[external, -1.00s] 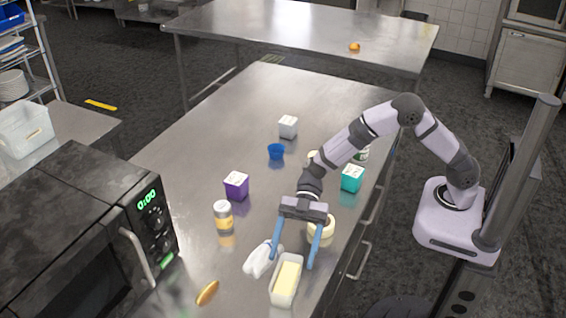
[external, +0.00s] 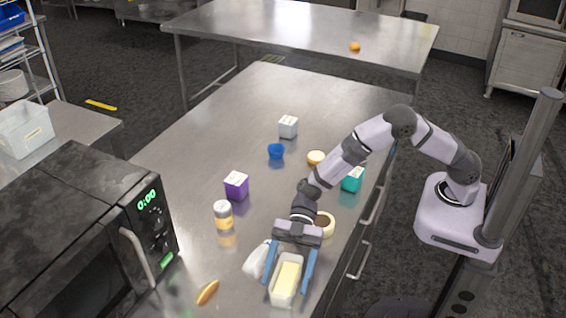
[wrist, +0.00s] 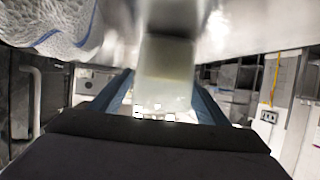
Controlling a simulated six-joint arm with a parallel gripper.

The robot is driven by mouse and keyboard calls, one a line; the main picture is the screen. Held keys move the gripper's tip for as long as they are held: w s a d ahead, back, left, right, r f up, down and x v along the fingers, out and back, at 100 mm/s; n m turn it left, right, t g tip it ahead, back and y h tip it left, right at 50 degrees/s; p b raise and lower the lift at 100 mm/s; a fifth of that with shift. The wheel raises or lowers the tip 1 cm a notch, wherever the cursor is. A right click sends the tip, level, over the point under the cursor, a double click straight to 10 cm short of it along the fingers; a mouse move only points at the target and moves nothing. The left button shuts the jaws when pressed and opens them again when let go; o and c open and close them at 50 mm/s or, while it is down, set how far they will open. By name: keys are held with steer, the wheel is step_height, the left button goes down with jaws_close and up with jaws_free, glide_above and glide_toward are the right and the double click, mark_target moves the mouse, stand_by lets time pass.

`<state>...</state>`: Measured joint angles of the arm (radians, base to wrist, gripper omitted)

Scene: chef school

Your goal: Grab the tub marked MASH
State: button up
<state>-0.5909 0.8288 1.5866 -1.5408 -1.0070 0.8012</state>
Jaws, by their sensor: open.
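No MASH marking is legible in either view. A white rectangular tub with yellow contents (external: 286,279) stands at the near end of the steel table. My gripper (external: 287,284) is open, with one blue finger on each side of this tub. In the wrist view a blurred pale container (wrist: 166,75) lies between the fingers (wrist: 163,97); contact cannot be told. Three small box-shaped tubs stand farther back: a purple one (external: 236,186), a white one (external: 288,127) and a teal one (external: 353,180), partly behind my arm.
A crumpled white cloth or bag (external: 257,259) lies just left of my gripper. A yellow-labelled jar (external: 223,215), a blue cup (external: 276,152) and a cream ring-shaped item (external: 325,224) stand nearby. A black microwave (external: 95,235) blocks the left. The table's far end is clear.

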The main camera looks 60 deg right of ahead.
mark_target(286, 279)
steer(key=c, duration=1.3)
steer(key=shift+r, duration=0.2)
step_height(286, 279, up, 10)
steer(key=shift+f, duration=0.1)
